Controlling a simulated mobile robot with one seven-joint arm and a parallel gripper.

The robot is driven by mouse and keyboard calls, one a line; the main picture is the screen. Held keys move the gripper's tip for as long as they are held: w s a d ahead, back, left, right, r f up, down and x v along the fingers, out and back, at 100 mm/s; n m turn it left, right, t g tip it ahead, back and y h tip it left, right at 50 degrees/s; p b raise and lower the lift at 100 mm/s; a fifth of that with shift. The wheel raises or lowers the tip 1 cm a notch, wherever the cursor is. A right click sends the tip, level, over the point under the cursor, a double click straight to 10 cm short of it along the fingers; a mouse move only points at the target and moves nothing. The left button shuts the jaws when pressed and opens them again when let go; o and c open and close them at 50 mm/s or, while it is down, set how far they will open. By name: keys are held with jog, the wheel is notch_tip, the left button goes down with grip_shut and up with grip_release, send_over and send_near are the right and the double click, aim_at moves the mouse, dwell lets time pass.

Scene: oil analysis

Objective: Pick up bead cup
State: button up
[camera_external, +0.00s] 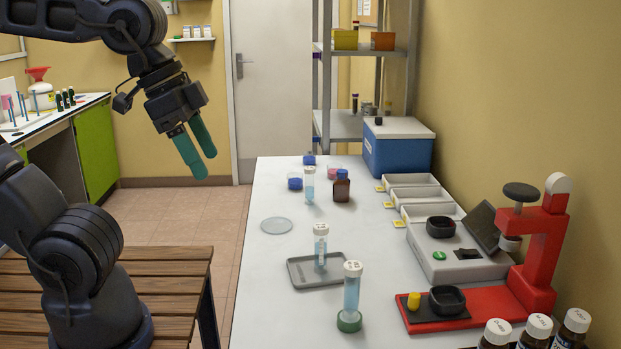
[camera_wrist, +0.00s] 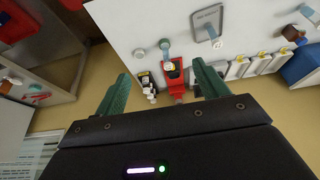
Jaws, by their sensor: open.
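Two black cups also sit on the equipment, one on the grey device (camera_external: 440,227) and one on the red stand (camera_external: 447,300). My gripper (camera_external: 205,165) is open and empty, high to the left of the table and apart from every cup. Its green fingers also show in the wrist view (camera_wrist: 161,70).
The white table (camera_external: 255,250) holds capped vials (camera_external: 352,290), a grey tray (camera_external: 300,284), a clear dish (camera_external: 277,225) and a brown bottle (camera_external: 341,188). White bins (camera_external: 430,213), a blue cooler (camera_external: 398,150) and dark bottles (camera_external: 535,332) line the right side. The front-left tabletop is clear.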

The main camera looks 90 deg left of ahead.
jog(key=shift+w, duration=0.1)
jog(key=w+a+r+n+g, duration=0.1)
jog(key=w+a+r+n, duration=0.25)
jog(key=w+a, duration=0.85)
jog(key=w+a+f+n+g, duration=0.1)
jog(key=w+a+f+n, duration=0.15)
jog(key=w+a, duration=0.45)
jog(key=w+a+f+n+g, duration=0.1)
jog(key=w+a+n, duration=0.2)
jog(key=a, duration=0.8)
jog(key=n+g, duration=0.2)
jog(key=n, duration=0.5)
send_over(295, 182)
jog(key=a, duration=0.3)
notch_tip(295, 182, down, 21)
jog(key=shift+d+f, duration=0.2)
jog(key=shift+f, duration=5)
jog(key=shift+m, duration=0.3)
jog(key=c, duration=1.1)
